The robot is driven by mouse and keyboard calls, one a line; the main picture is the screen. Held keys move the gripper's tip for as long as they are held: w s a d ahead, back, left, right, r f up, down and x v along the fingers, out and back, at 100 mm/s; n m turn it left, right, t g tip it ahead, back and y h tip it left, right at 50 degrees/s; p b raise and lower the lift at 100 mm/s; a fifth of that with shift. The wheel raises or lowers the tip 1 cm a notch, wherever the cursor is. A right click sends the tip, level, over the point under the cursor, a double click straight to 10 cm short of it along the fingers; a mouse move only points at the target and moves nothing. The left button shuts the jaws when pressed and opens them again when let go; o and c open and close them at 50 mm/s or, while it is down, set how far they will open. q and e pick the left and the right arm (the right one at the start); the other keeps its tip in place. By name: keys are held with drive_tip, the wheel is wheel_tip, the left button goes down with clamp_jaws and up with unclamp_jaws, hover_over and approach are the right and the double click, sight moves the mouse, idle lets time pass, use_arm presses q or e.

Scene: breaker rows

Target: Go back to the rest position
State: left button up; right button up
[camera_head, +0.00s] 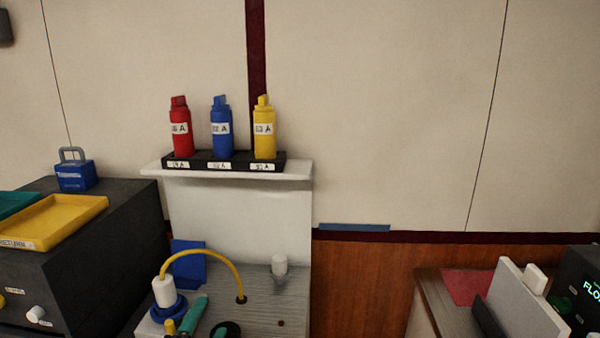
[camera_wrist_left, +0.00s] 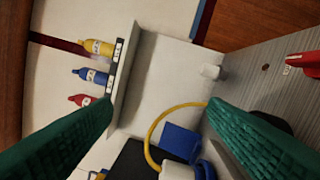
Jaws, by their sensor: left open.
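My left gripper (camera_head: 207,318) shows at the bottom of the head view, low over the grey counter, with its green fingers partly cut off by the frame edge. In the left wrist view (camera_wrist_left: 162,105) its two green ribbed fingers are spread apart with nothing held between them. A white cylinder plug (camera_head: 165,291) with a blue base and a yellow cable (camera_head: 212,255) stands close beside the gripper. My right gripper is not in view.
A shelf (camera_head: 300,170) holds a black rack (camera_head: 222,164) with red (camera_head: 181,135), blue (camera_head: 221,135) and yellow (camera_head: 264,135) breakers. A yellow tray (camera_head: 55,220) and blue padlock-like block (camera_head: 75,177) sit on the dark cabinet at left.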

use_arm(q)
drive_tip(key=s+a+f+n+g+y, duration=0.2)
drive_tip(key=s+f+n+g, duration=0.25)
drive_tip(key=f, duration=0.25)
drive_tip(key=s+a+f+n+g+y, duration=0.1)
drive_tip(key=s+a+f+n+g, duration=0.2)
drive_tip(key=s+f+n, duration=0.3)
drive_tip(key=s+f+n+g, duration=0.4)
drive_tip(key=s+f+g, duration=0.4)
drive_tip(key=s, duration=0.6)
wheel_tip(320, 180, down, 27)
drive_tip(key=s+g, duration=0.1)
drive_tip(key=s, duration=0.1)
drive_tip(key=s+a+f+g, duration=0.1)
drive_tip(key=s+a+f, duration=0.1)
drive_tip(key=s+f, duration=1.3)
drive_tip(key=shift+s+a+f, duration=0.2)
drive_tip(key=shift+s+f, duration=0.2)
drive_tip(key=shift+s, duration=0.1)
drive_tip(key=shift+m, duration=0.25)
